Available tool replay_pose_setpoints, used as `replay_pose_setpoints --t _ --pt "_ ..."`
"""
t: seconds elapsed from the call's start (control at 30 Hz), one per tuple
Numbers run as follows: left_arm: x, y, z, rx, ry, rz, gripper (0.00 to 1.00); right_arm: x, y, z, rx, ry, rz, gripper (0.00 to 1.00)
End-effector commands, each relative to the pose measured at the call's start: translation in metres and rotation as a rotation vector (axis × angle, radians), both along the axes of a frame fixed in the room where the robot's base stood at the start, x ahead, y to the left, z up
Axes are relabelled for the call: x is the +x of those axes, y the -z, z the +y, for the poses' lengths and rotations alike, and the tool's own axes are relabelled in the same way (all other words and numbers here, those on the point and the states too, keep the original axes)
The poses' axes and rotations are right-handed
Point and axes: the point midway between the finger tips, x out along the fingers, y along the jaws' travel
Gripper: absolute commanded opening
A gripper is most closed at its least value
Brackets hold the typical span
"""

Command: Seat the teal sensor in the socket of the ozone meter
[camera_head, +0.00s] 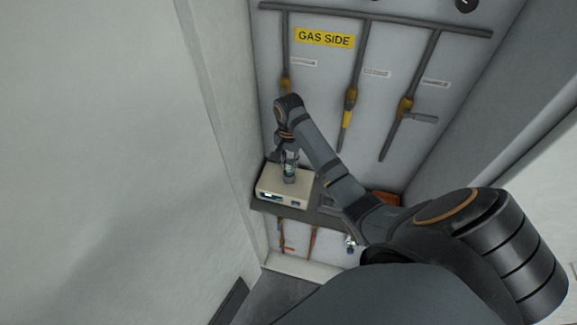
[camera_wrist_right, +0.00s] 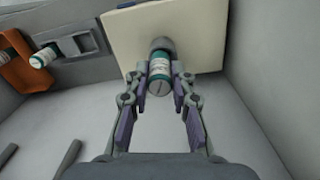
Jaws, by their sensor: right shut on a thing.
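The ozone meter (camera_head: 270,183) is a cream box with a small display on its front, standing on a grey shelf. Its top also shows in the wrist view (camera_wrist_right: 205,40), with a round grey socket (camera_wrist_right: 162,44) on it. My right gripper (camera_head: 290,165) is over the meter, shut on the teal sensor (camera_wrist_right: 159,78), a teal cylinder with a white label band. The sensor is in line with the socket, and its far end meets or overlaps the grey socket in the picture. I cannot tell how deep it sits. My left gripper is not in view.
Pipes (camera_head: 355,85) with yellow fittings run down the back wall. A plain wall (camera_head: 110,150) is at left.

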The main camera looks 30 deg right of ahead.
Motion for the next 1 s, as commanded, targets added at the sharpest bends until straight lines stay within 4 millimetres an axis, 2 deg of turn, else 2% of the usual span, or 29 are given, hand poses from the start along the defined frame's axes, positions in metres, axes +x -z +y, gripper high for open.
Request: replay_pose_setpoints --t 0.23,0.5,0.67,0.7,0.83,1.0 --pt "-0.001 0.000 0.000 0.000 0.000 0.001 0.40 0.005 0.002 -0.001 0.000 0.000 0.000 0.00" --pt "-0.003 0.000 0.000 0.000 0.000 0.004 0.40 0.003 0.038 0.000 0.001 0.000 0.006 0.00" --pt "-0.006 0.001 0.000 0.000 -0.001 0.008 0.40 0.004 0.037 -0.001 0.001 0.000 0.004 0.00" --pt "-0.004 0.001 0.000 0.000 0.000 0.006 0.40 0.004 0.037 -0.001 0.001 0.000 0.004 0.28" --pt "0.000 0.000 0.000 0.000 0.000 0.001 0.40 0.004 0.037 -0.001 0.000 0.000 0.002 0.46" --pt "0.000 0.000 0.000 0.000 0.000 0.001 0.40 0.005 0.036 -0.001 0.000 0.000 0.001 0.46"
